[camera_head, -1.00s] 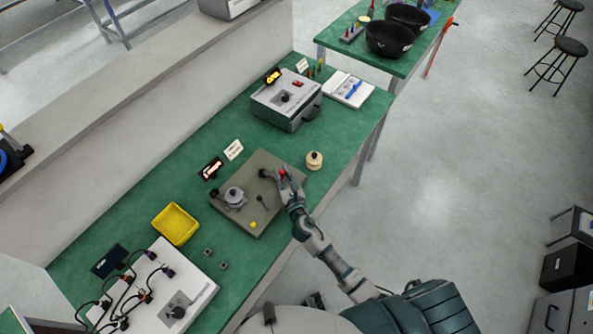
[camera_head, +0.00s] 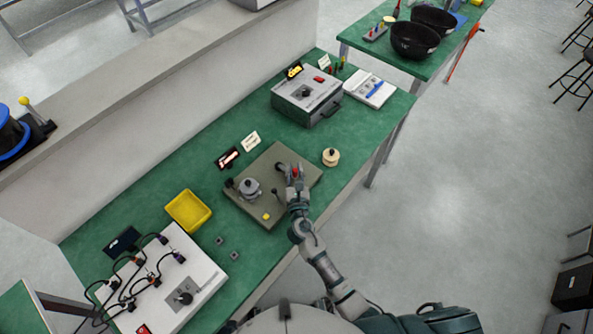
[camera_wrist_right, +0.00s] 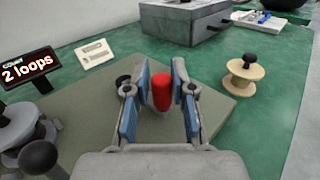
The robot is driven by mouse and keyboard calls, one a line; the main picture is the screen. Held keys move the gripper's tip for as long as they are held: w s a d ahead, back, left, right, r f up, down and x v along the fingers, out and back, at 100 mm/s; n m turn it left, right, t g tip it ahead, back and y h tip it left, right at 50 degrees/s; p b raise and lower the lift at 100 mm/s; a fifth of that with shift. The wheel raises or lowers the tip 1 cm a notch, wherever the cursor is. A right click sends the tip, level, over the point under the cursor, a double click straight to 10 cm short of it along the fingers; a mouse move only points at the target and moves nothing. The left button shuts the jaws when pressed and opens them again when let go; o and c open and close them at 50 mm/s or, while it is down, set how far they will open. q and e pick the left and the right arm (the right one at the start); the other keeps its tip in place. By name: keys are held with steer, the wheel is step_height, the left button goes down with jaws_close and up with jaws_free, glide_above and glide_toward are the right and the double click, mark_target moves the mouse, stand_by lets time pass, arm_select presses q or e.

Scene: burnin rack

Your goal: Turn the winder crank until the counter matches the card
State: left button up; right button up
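The winder is a grey-green board (camera_head: 262,215) on the green bench, with a grey round spool (camera_head: 250,188) and black knobs. A red knob (camera_wrist_right: 162,91), probably the crank handle, stands upright near its far right side. My right gripper (camera_wrist_right: 163,72) is open around this knob, one blue-padded finger on each side; contact is unclear. In the head view the same gripper (camera_head: 291,169) partly covers the knob. The counter (camera_wrist_right: 28,70) reads "2 loops". The white card (camera_wrist_right: 95,53) stands beside it; its text is too small to read. My left gripper is not in view.
A cream spool (camera_head: 331,157) stands right of the board. A grey box (camera_head: 307,96) sits behind it. A yellow tray (camera_head: 188,210) and a white panel with cables (camera_head: 200,265) lie nearer left. Small grey pieces lie between panel and board.

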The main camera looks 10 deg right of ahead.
steer(key=shift+o, duration=1.3)
steer(key=shift+a, duration=0.1)
steer(key=shift+f, duration=0.1)
steer(key=s, duration=1.2)
steer(key=shift+a, duration=0.4)
